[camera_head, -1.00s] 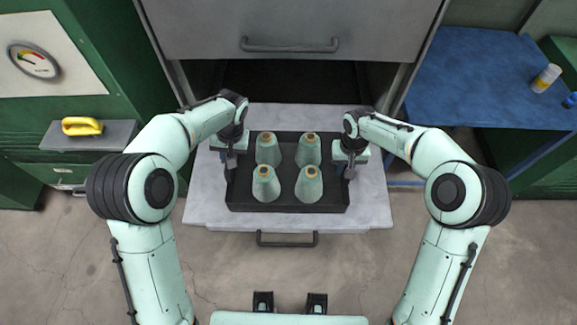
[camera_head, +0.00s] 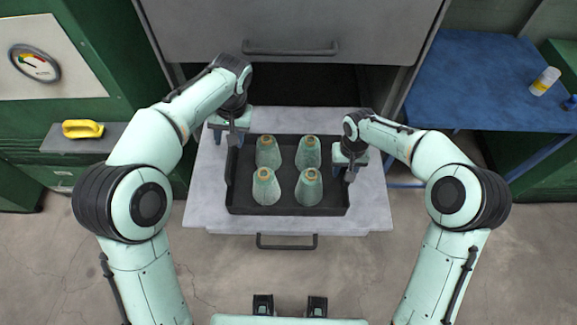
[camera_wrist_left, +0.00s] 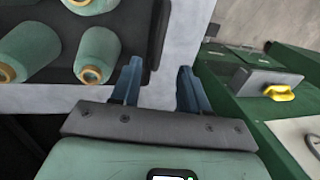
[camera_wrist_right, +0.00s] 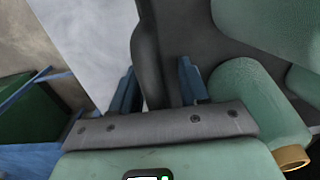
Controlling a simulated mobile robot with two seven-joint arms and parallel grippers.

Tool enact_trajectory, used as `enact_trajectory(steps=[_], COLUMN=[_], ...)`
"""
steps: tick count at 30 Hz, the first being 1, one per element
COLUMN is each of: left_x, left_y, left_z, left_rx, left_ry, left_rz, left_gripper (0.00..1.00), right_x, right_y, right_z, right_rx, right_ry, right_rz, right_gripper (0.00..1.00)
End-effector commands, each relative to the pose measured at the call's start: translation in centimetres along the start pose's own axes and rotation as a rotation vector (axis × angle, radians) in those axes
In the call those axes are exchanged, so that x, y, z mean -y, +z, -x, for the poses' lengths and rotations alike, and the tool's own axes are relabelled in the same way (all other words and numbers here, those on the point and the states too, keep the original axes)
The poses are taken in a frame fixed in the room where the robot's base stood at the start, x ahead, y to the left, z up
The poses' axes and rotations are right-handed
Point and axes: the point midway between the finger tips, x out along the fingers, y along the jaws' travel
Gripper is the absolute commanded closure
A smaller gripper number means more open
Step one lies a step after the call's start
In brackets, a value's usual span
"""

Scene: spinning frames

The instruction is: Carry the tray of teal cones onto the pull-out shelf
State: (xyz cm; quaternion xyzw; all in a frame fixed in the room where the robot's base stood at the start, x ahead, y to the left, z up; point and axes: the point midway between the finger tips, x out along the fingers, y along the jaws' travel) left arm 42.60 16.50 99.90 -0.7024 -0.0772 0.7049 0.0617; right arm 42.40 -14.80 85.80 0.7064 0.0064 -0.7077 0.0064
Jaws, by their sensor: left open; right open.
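The black tray (camera_head: 287,209) with several teal cones (camera_head: 307,187) rests flat on the grey pull-out shelf (camera_head: 372,205). My left gripper (camera_head: 234,135) is open at the tray's far left corner; in the left wrist view its fingers (camera_wrist_left: 158,80) are empty, with the tray's dark edge (camera_wrist_left: 160,28) beside them. My right gripper (camera_head: 348,172) is open at the tray's right side. In the right wrist view its fingers (camera_wrist_right: 158,78) stand on either side of the tray's dark wall (camera_wrist_right: 147,50).
A grey drawer front (camera_head: 290,25) hangs above the shelf, with a dark opening beneath. The shelf's handle (camera_head: 287,242) faces me. A blue table (camera_head: 470,85) stands at right with a yellow-white bottle (camera_head: 545,81). A yellow handle (camera_head: 82,129) is on the left cabinet.

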Motion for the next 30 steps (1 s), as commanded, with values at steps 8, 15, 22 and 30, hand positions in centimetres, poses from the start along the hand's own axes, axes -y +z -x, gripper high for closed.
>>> enact_trajectory(steps=[8, 15, 22, 30], left_x=[0.0, 0.0, 0.0, 0.0], left_y=[0.0, 0.0, 0.0, 0.0], left_z=[1.8, 1.8, 1.8, 1.8], left_rx=[0.000, 0.001, 0.001, 0.001], left_ry=[0.000, 0.000, 0.000, 0.000], left_rz=[-0.001, -0.001, -0.001, -0.001], left_gripper=[0.55, 0.55, 0.55, 0.55], right_x=[0.0, 0.0, 0.0, 0.0], right_y=[-0.1, -0.1, -0.1, 0.0], right_z=[0.7, 5.2, 9.7, 12.0], right_rx=[-0.002, -0.006, -0.004, 0.000], right_ry=[0.000, 0.000, -0.001, 0.000], right_rz=[0.000, 0.000, 0.001, -0.001], right_gripper=[0.55, 0.55, 0.55, 0.55])
